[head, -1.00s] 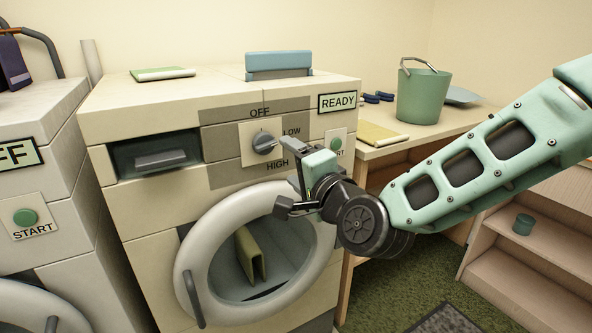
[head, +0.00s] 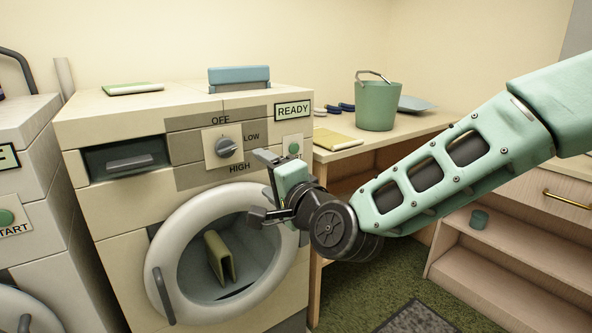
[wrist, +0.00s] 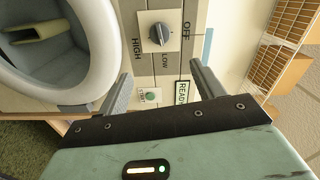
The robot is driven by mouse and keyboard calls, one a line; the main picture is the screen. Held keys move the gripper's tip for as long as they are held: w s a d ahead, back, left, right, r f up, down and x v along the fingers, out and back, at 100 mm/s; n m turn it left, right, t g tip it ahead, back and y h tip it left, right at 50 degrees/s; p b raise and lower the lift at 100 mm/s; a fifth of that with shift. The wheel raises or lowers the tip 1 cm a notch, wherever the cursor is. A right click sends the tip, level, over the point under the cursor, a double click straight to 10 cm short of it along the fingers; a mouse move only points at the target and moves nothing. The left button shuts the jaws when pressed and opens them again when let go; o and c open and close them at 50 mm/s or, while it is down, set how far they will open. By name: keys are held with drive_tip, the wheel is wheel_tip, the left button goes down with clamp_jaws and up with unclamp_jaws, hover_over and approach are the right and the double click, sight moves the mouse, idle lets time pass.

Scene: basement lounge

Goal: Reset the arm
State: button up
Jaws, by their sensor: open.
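My gripper (head: 262,186) is open and empty in front of the washing machine (head: 100,222), to the right of its control panel. In the wrist view, my gripper's two fingers (wrist: 160,88) stand apart, with the green start button (wrist: 151,97) and the READY label (wrist: 183,92) showing between and beside them. The dial (head: 229,147) shows on the panel, among the marks OFF, LOW and HIGH. It also shows in the wrist view (wrist: 158,34). No finger appears to touch the panel.
The round door (head: 163,240) is on the machine's front, with a folded olive cloth (head: 220,258) inside. A wooden table (head: 400,137) to the right holds a green bucket (head: 377,105) and a yellow cloth (head: 337,139). Low shelves (head: 500,262) stand at the right. A second machine (head: 30,230) is at the left.

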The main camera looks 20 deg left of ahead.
drive_tip(key=shift+s, duration=0.1)
drive_tip(key=s+d+f+n+g+h, duration=0.5)
drive_tip(key=s+d+f+n+g, duration=0.2)
drive_tip(key=s+d+n, duration=0.3)
drive_tip(key=s+d+f+n+g+h, duration=0.2)
drive_tip(key=s+d+h, duration=0.2)
drive_tip(key=s+d, duration=0.55)
drive_tip(key=s+d+f+n+g+h, duration=0.15)
drive_tip(key=s+d+h, duration=0.35)
drive_tip(key=d, duration=0.8)
wheel_tip(320, 180, up, 15)
drive_tip(key=s+d+g+p, duration=0.1)
drive_tip(key=p, duration=1.4)
drive_tip(key=shift+s+y, duration=0.35)
drive_tip(key=shift+y, duration=0.05)
